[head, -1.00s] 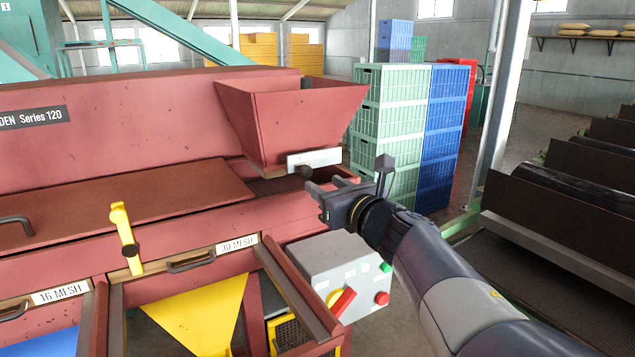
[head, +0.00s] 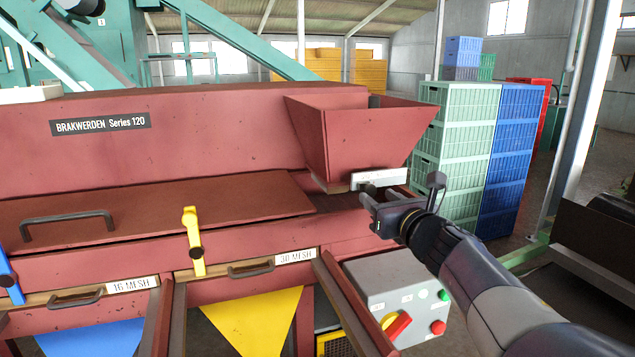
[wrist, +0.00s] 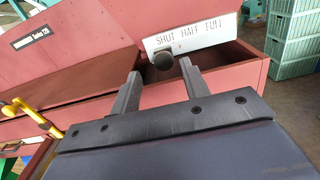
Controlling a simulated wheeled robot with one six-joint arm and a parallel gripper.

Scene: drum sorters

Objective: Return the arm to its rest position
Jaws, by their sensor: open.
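My gripper (head: 382,209) is at the end of my arm, which reaches in from the lower right in the head view. In the wrist view my gripper (wrist: 160,78) shows two fingers apart with nothing between them. Just beyond the fingertips is the dark round knob (wrist: 163,61) of the hopper's slide plate (wrist: 190,40), which reads "SHUT HALF FULL". The knob looks close to the fingers; I cannot tell whether it touches them. The red hopper (head: 355,135) stands above the plate on the red drum sorter (head: 200,130).
A grey control box (head: 395,290) with a red lever and buttons sits below my gripper. Yellow (head: 193,240) and blue (head: 8,278) handles stand on the sorter's front. Stacked green crates (head: 455,135) and blue crates (head: 512,150) stand behind, and a white post (head: 590,110) at right.

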